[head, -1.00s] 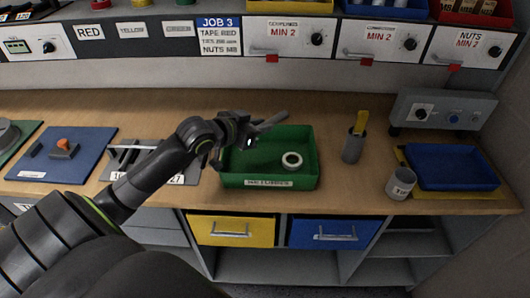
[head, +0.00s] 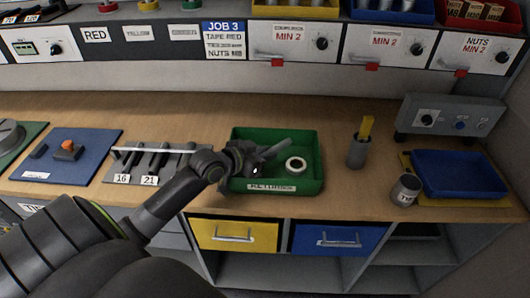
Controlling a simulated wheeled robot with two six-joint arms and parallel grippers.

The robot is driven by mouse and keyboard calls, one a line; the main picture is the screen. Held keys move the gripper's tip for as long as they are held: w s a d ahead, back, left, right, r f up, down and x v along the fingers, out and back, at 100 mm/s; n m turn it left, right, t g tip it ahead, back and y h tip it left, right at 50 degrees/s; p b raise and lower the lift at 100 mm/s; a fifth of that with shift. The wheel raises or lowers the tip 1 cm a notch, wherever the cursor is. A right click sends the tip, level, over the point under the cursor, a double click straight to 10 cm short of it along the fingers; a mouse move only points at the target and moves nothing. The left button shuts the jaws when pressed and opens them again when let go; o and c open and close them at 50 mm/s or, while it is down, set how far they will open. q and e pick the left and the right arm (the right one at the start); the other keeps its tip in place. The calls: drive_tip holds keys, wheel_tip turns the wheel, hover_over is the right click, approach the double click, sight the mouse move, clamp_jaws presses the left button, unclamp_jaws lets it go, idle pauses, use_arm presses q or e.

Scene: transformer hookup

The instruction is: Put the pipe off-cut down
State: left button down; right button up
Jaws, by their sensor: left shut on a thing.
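My left gripper (head: 256,161) is over the left part of the green tray (head: 273,186), low and close to it. It is shut on the pipe off-cut (head: 275,149), a grey rod that points up and to the right over the tray. Whether the off-cut touches the tray cannot be told. My right gripper is not in view.
A grey holder (head: 357,151) with a yellow item stands right of the tray. A metal cup (head: 405,190) and a blue tray (head: 457,173) are further right. A tool rack (head: 146,163) lies left, partly behind my arm. Bare bench lies behind the green tray.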

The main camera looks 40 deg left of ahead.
use_arm(q)
drive_tip(key=shift+f, duration=0.45)
drive_tip(key=c, duration=1.3)
unclamp_jaws()
drive_tip(key=shift+r, duration=0.15)
drive_tip(key=shift+r, duration=0.3)
drive_tip(key=p+v, duration=0.2)
drive_tip(key=v, duration=1)
drive_tip(key=shift+r, duration=0.2)
